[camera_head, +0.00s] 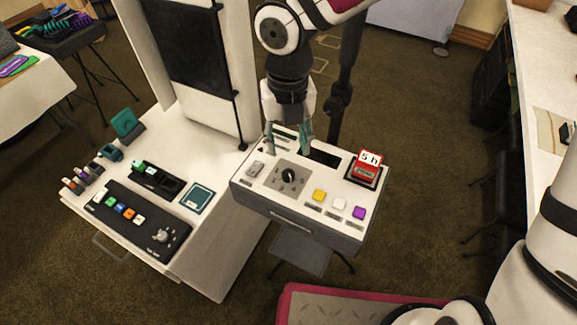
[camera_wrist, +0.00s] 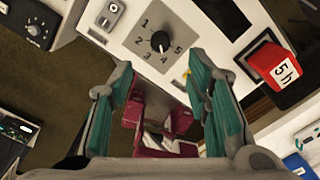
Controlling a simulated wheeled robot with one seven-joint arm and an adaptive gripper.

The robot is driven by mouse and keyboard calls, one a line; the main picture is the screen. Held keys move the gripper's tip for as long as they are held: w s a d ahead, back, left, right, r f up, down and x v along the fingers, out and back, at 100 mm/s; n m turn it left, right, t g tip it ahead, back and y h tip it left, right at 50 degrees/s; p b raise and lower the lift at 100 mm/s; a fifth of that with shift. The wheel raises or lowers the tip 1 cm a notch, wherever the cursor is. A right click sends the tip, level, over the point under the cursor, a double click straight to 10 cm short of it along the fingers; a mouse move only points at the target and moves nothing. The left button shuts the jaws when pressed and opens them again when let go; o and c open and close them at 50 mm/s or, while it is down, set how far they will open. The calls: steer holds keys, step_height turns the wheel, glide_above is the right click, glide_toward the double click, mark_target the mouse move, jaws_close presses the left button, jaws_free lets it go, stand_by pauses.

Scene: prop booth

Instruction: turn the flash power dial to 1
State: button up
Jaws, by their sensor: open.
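The flash power dial (camera_head: 289,175) is a black round knob on a grey square plate (camera_head: 273,184), on top of the white and grey control box (camera_head: 250,199). In the wrist view the dial (camera_wrist: 160,41) has the numbers 1 to 5 around it; a small pale mark shows on the knob, but I cannot tell surely which number it faces. My gripper (camera_head: 288,138) hangs over the back part of the box, behind the dial in the head view. Its teal-padded fingers are apart and empty. In the wrist view the gripper (camera_wrist: 161,68) is clear of the dial.
The box also carries a grey switch (camera_head: 255,168), yellow (camera_head: 319,195), white (camera_head: 339,204) and purple (camera_head: 359,212) buttons, and a red block marked "5 h" (camera_head: 367,167). A white table (camera_head: 220,245) on the left holds a black button panel (camera_head: 130,221).

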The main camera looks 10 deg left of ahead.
mark_target(288, 173)
step_height(288, 173, down, 10)
steer(key=shift+f, duration=0.1)
stand_by(0.4)
jaws_close()
